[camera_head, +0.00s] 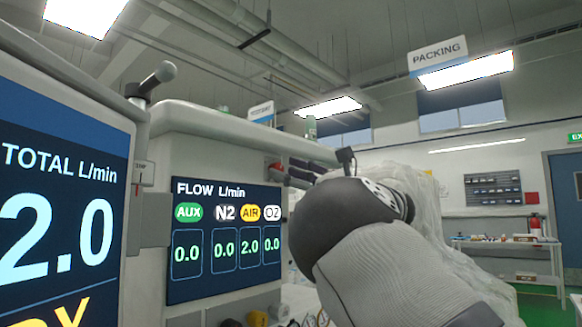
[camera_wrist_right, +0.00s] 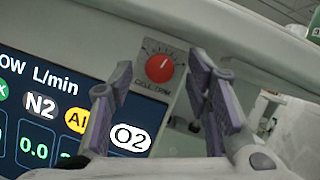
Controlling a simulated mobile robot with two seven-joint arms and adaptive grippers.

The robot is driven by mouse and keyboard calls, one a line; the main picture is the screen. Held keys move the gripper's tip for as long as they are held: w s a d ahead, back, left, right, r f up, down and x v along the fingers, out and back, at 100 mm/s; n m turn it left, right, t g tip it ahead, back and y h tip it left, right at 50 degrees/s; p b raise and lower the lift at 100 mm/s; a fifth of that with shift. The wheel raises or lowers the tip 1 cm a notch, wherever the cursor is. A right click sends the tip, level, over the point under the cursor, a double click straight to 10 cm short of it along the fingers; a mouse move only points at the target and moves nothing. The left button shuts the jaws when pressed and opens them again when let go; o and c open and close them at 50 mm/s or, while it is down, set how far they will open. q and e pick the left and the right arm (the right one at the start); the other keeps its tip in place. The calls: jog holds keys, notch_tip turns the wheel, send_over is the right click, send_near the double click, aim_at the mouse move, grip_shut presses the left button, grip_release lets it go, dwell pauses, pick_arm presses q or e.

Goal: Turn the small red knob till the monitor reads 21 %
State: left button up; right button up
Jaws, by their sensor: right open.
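The small red knob (camera_wrist_right: 159,68) has a white pointer line and sits on a dark dial plate on the panel. In the head view it is a small red spot (camera_head: 275,166) at the flow screen's upper right corner. My right gripper (camera_wrist_right: 160,72) is open, its purple fingers apart, with the knob showing between the tips. I cannot tell if they touch it. The gripper (camera_head: 290,172) also shows in the head view. The flow screen (camera_head: 222,236) reads AUX 0.0, N2 0.0, AIR 2.0, O2 0.0. The large monitor (camera_head: 60,215) reads TOTAL 2.0 L/min; no percent reading shows. My left gripper is out of view.
A grey rod with a round end (camera_head: 152,80) stands above the large monitor. The cart's pale top edge (camera_head: 205,120) runs over the flow screen. A workbench (camera_head: 500,243) stands far right. My right arm hides much of the middle right.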

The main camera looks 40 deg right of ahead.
jog(key=shift+w, duration=0.3)
grip_shut()
jog(key=shift+m, duration=0.3)
grip_release()
jog(key=v, duration=1.2)
jog(key=shift+a, duration=0.15)
